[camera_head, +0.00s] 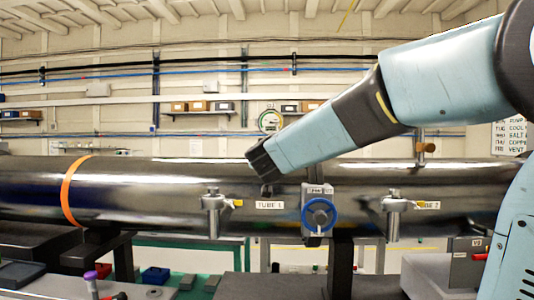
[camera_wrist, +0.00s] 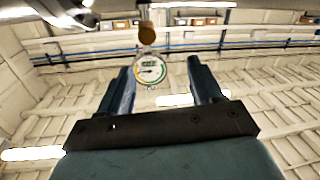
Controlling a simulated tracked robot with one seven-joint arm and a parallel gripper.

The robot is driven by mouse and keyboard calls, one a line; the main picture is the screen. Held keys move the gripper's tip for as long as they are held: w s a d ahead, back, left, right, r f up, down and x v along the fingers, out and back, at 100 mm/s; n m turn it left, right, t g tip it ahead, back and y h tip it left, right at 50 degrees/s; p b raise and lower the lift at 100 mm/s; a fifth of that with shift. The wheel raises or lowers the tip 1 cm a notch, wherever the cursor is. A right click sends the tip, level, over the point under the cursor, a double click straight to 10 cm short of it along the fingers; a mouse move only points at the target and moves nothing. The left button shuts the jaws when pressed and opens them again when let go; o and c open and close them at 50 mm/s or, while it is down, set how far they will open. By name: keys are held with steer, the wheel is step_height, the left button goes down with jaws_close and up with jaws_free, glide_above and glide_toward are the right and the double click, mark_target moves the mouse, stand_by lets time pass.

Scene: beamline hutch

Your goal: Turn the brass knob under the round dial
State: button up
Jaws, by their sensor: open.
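In the wrist view, which is upside down, the dial (camera_wrist: 150,69) appears between my fingers. The brass knob (camera_wrist: 147,35) shows above it there, so it sits under the dial. In the head view my arm hides this knob. My gripper (camera_wrist: 161,66) is open and empty, its two fingers on either side of the dial in the picture. The knob lies past the fingertips in the picture, not between them.
A long shiny tube (camera_head: 130,190) runs across the scene, with a blue handwheel (camera_head: 319,214) and clamps on its front. Another brass knob (camera_head: 425,148) stands on the tube at right. Shelves with boxes (camera_head: 198,106) are on the back wall.

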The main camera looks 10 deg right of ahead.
steer(key=w+d+h, duration=0.1)
steer(key=w+d, duration=0.1)
steer(key=w, duration=0.5)
steer(key=w+d+m+h, duration=0.1)
steer(key=w+d, duration=0.2)
steer(key=w, duration=0.4)
steer(key=shift+w, duration=0.25)
